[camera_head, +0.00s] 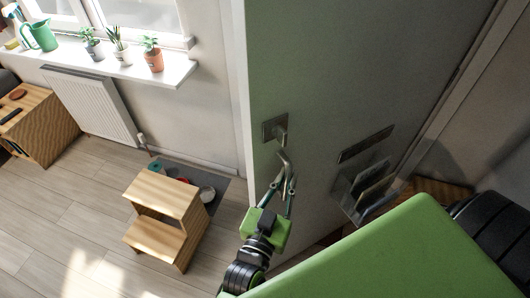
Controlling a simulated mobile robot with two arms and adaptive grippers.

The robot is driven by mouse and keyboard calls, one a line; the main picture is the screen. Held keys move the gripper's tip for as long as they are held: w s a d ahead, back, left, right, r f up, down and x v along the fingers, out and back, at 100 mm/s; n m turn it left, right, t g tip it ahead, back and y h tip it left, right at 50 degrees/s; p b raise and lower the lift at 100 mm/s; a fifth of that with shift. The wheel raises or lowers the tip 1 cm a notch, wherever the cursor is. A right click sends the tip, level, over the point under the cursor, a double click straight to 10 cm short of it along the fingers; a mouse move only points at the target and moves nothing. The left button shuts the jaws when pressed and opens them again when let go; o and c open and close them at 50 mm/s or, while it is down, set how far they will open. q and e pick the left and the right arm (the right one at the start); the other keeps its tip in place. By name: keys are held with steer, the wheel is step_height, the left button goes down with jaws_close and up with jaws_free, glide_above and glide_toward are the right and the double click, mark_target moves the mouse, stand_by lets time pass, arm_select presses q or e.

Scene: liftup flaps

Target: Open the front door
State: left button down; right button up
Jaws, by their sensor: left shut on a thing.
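The front door (340,75) is a tall grey-green panel in the middle and right of the head view. My left gripper (286,185) reaches up from below in front of the door and is shut on the lower end of the lever. The exact contact is small and partly hidden by the fingers. I cannot tell whether the door stands ajar. My right gripper is not in view.
A mail slot (366,144) with a holder below it is on the door. A radiator (92,105) and a sill with potted plants are farther left. Floor at lower left is clear.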

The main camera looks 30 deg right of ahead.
arm_select(q)
steer(key=s+d+p, duration=0.1)
steer(key=s, duration=0.8)
steer(key=shift+d+p, duration=0.3)
steer(key=shift+d, duration=0.05)
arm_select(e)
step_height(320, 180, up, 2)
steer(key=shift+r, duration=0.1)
arm_select(q)
steer(key=shift+r, duration=0.1)
steer(key=c, duration=2.1)
jaws_free()
steer(key=shift+d, duration=0.1)
steer(key=v, duration=1.2)
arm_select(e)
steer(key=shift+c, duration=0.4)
